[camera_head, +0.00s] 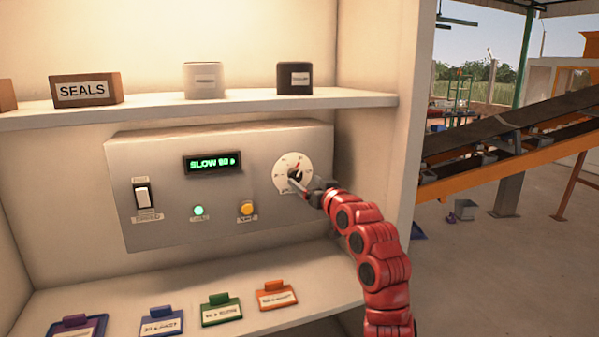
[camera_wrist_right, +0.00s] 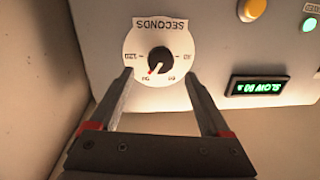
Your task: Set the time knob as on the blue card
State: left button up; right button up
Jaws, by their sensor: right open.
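The time knob is a small black knob (camera_wrist_right: 160,60) on a round white dial marked SECONDS, upside down in the wrist view; the dial also shows in the head view (camera_head: 291,163). The knob's red mark points lower left in the wrist view, close to a number that looks like 90. My right gripper (camera_wrist_right: 157,75) is open, its fingertips apart on either side near the dial's lower edge, not closed on the knob. The green display (camera_head: 212,163) seems to read SLOW 90. The blue card (camera_head: 161,321) lies on the lower shelf; its print is too small to read surely. My left gripper is not in view.
Purple, green (camera_head: 221,309) and orange (camera_head: 276,295) cards lie below. The upper shelf (camera_head: 140,108) holds a SEALS box and jars. A side wall stands right of the panel.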

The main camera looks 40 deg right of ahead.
aim_at(297, 176)
jog(key=shift+w+d+p, duration=0.2)
jog(key=shift+w+p, duration=0.1)
jog(key=shift+w, duration=0.9)
jog(key=shift+w+d+p, duration=0.15)
jog(key=shift+w+p, duration=0.15)
jog(key=shift+w, duration=0.85)
